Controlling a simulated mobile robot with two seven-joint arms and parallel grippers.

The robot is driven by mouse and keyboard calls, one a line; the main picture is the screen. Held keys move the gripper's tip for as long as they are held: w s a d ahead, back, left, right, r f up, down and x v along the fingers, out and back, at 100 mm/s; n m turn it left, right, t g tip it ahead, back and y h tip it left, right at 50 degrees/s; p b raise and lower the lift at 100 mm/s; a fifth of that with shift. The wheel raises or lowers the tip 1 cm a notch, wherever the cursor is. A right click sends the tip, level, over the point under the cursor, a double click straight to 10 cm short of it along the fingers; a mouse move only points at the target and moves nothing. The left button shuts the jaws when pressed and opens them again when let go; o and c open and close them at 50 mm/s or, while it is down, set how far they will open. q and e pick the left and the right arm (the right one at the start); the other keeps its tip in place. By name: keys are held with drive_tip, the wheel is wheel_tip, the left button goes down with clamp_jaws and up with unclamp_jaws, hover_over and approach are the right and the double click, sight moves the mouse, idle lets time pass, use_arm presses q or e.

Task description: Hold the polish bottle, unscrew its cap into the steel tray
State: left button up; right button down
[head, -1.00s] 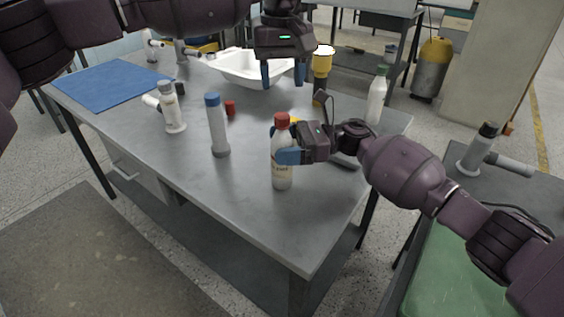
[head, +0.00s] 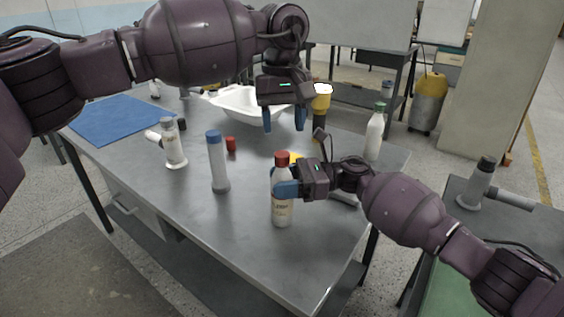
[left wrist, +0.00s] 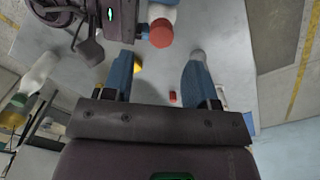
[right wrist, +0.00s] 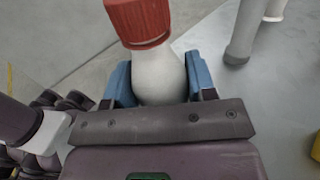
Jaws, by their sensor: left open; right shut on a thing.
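The polish bottle (head: 282,212) is pale with a dark label and a red cap (head: 282,157). It is upright at the table's front right; I cannot tell whether its base touches the table. My right gripper (head: 288,189) is shut around its upper body, below the cap; the right wrist view shows the bottle (right wrist: 158,78) between the fingers. The cap is on the bottle. My left gripper (head: 284,126) is open and empty, above the table beyond the bottle. In the left wrist view the red cap (left wrist: 161,33) lies beyond the fingertips. I cannot clearly make out the steel tray.
A blue-capped grey bottle (head: 217,165) and a grey fitting (head: 173,145) stand to the left. A small red piece (head: 231,144) lies behind them. A white basin (head: 230,103), a blue mat (head: 115,127) and a green-capped bottle (head: 375,135) are farther back. The front-left tabletop is bare.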

sight(282, 154)
use_arm(q)
drive_tip(key=shift+d+f+m, duration=0.2)
drive_tip(key=shift+d+m, duration=0.05)
drive_tip(key=shift+m, duration=0.15)
drive_tip(key=m, duration=0.2)
drive_tip(key=shift+r+m, duration=0.2)
drive_tip(key=shift+m, duration=0.1)
drive_tip(key=m, duration=0.1)
drive_tip(key=r+m, duration=0.1)
drive_tip(key=m, duration=0.1)
drive_tip(key=shift+w+a+m, duration=0.1)
drive_tip(key=shift+a+m, duration=0.1)
drive_tip(key=shift+m, duration=0.1)
drive_tip(key=shift+a+f+m, duration=0.1)
drive_tip(key=shift+a+m, duration=0.05)
drive_tip(key=shift+m, duration=0.75)
drive_tip(key=shift+f, duration=4)
